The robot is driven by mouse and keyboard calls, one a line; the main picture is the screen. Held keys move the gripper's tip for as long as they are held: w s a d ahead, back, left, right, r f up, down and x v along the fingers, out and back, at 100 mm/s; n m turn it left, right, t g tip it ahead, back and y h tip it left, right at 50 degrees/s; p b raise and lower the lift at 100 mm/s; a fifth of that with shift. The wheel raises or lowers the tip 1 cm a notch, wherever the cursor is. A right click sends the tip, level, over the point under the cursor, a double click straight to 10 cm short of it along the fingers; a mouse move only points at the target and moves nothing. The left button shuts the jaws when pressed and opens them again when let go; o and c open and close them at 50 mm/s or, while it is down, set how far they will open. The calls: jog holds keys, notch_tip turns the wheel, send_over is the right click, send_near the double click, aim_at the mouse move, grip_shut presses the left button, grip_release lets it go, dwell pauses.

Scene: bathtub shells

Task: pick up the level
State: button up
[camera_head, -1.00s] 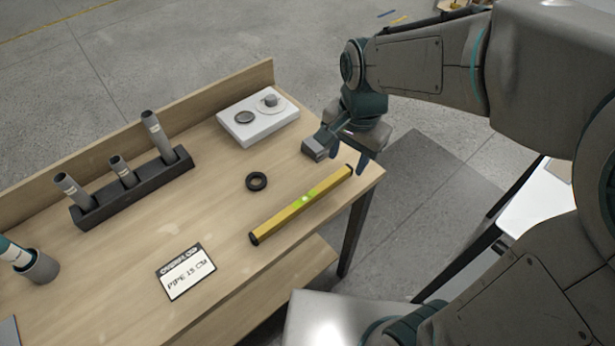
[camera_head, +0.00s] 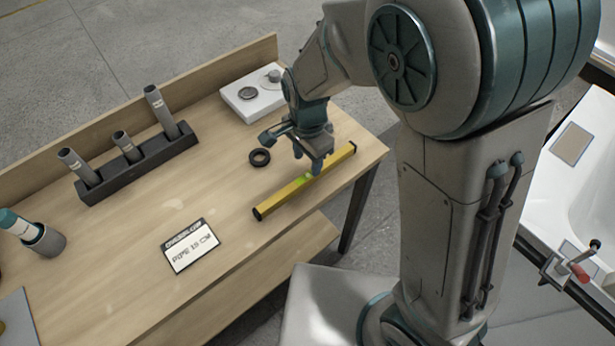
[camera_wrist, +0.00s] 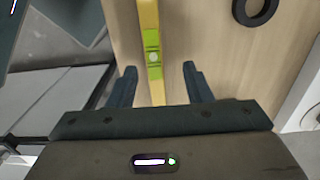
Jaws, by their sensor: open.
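The level is a long yellow bar with black ends and a green vial in its middle. In the head view the level (camera_head: 277,200) lies near the front edge of the workbench. In the wrist view the level (camera_wrist: 149,25) runs up and down between the two fingers. My gripper (camera_head: 307,165) is above the middle of the level, partly covering it. In the wrist view my gripper (camera_wrist: 158,78) is open, with one finger on each side of the level and bare gaps between. I cannot tell the exact height left above it.
A black ring (camera_head: 259,157) lies close behind the level on the workbench (camera_head: 215,200). A white box with dials (camera_head: 252,97) stands at the back. A dark holder with grey pipes (camera_head: 140,163) and a label card (camera_head: 191,246) are to the left. A bathtub (camera_head: 590,170) is at right.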

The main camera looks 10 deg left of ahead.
aim_at(308, 175)
jog(key=f, duration=0.3)
jog(key=s+f, duration=0.1)
jog(key=f, duration=0.1)
jog(key=shift+d+f, duration=0.15)
grip_shut()
